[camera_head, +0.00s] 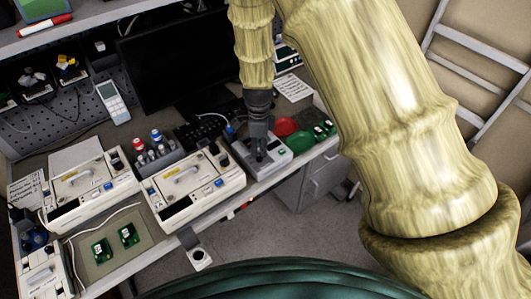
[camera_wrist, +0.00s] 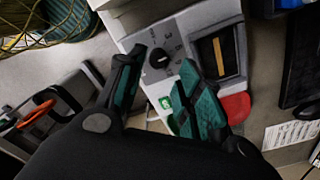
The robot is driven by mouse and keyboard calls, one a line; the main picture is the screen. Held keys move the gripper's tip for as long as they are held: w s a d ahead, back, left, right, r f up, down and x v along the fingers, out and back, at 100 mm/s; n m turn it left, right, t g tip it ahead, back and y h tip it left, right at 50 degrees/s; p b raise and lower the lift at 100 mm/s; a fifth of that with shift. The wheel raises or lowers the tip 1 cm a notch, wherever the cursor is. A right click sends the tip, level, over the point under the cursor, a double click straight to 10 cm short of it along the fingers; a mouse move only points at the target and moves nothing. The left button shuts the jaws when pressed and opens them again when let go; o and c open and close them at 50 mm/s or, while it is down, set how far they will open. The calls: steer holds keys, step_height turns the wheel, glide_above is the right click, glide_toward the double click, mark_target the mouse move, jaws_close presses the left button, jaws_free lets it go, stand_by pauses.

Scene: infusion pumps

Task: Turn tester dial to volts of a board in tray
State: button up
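The tester is a light grey box (camera_head: 268,160) on the bench, below my gripper (camera_head: 258,150). In the wrist view the tester (camera_wrist: 185,30) shows a black dial (camera_wrist: 159,59) with markings around it and a dark window with a tan bar. My gripper (camera_wrist: 160,68) is open, one finger on each side of the dial; I cannot tell whether they touch it. Two green boards (camera_head: 102,249) (camera_head: 128,235) lie on a flat greyish tray (camera_head: 105,272) at the front left. Two more small green boards (camera_head: 319,132) (camera_head: 329,127) lie right of the tester.
Two cream infusion pumps (camera_head: 195,187) (camera_head: 92,185) stand left of the tester. A dark monitor (camera_head: 180,60) and a keyboard are behind. Open floor lies in front.

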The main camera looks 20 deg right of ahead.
mark_target(259, 155)
step_height(259, 155, down, 4)
steer(key=b, duration=0.3)
steer(key=shift+a+f, duration=0.1)
steer(key=shift+f, duration=0.05)
steer(key=shift+w+m, duration=0.1)
steer(key=shift+m, duration=0.5)
steer(key=m+b, duration=0.1)
steer(key=m, duration=0.2)
steer(key=shift+a+m, duration=0.1)
steer(key=shift+m, duration=0.2)
steer(key=shift+r+m+p, duration=0.5)
steer(key=shift+p, duration=0.25)
steer(key=m+p, duration=0.2)
steer(key=shift+m, duration=0.4)
steer(key=m+p, duration=0.4)
steer(key=shift+f+m, duration=0.3)
steer(key=shift+m, duration=2.2)
